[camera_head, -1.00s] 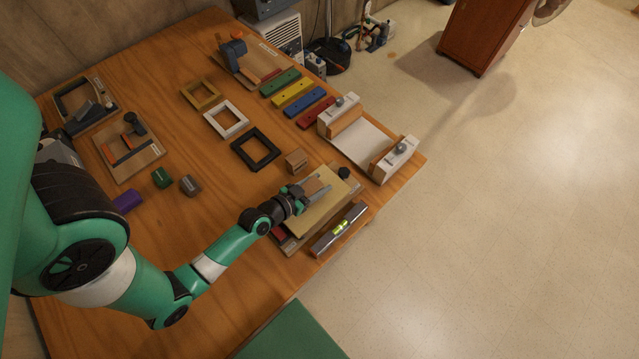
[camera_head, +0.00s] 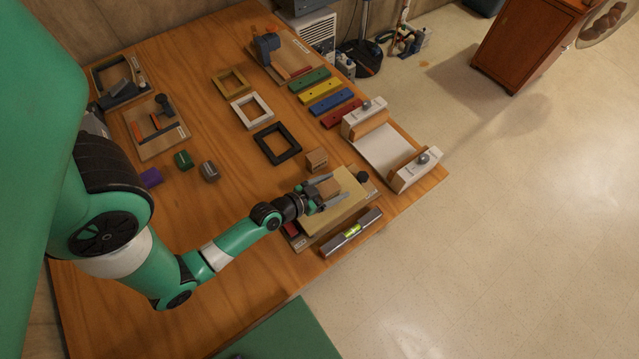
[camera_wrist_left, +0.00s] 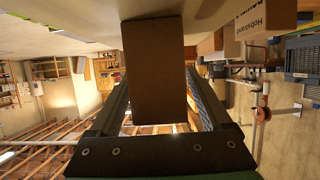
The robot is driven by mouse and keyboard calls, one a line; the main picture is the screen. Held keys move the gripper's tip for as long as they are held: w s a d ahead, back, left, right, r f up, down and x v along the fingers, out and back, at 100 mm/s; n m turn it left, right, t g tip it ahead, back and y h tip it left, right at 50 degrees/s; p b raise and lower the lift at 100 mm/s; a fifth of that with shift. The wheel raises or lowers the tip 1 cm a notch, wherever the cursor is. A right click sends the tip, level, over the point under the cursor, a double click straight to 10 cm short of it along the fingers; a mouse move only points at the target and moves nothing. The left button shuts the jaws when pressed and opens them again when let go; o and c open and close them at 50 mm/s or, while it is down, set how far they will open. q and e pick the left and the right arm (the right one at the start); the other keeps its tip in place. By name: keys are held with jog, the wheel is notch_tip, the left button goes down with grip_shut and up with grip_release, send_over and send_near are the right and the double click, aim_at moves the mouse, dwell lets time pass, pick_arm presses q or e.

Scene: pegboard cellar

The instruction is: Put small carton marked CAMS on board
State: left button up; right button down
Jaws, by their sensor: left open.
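A small brown carton (camera_head: 328,187) sits on the tan board (camera_head: 345,211) near the front edge of the table. Its marking cannot be read. My left gripper (camera_head: 330,191) is open, its fingers on either side of this carton. In the left wrist view the carton (camera_wrist_left: 153,70) stands between the spread fingers, with a gap visible on its right. A second small carton (camera_head: 317,160) sits on the table just behind the board, its marking also unreadable. My right gripper is not in view.
A spirit level (camera_head: 351,233) lies along the board's front side. A black knob (camera_head: 362,177) is at the board's right end. A black frame (camera_head: 277,144) and a white-ended fixture (camera_head: 384,151) stand behind. Bare table lies left of the board.

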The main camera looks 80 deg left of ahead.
aim_at(332, 191)
pick_arm(q)
jog(key=b+v, duration=0.1)
jog(key=v, duration=0.4)
jog(key=b+v, duration=0.1)
jog(key=v, duration=0.4)
jog(key=shift+s+d+f+b, duration=0.1)
jog(key=shift+s+b, duration=0.2)
jog(key=shift+b, duration=0.05)
jog(key=shift+s+d+r, duration=0.15)
jog(key=shift+r, duration=0.15)
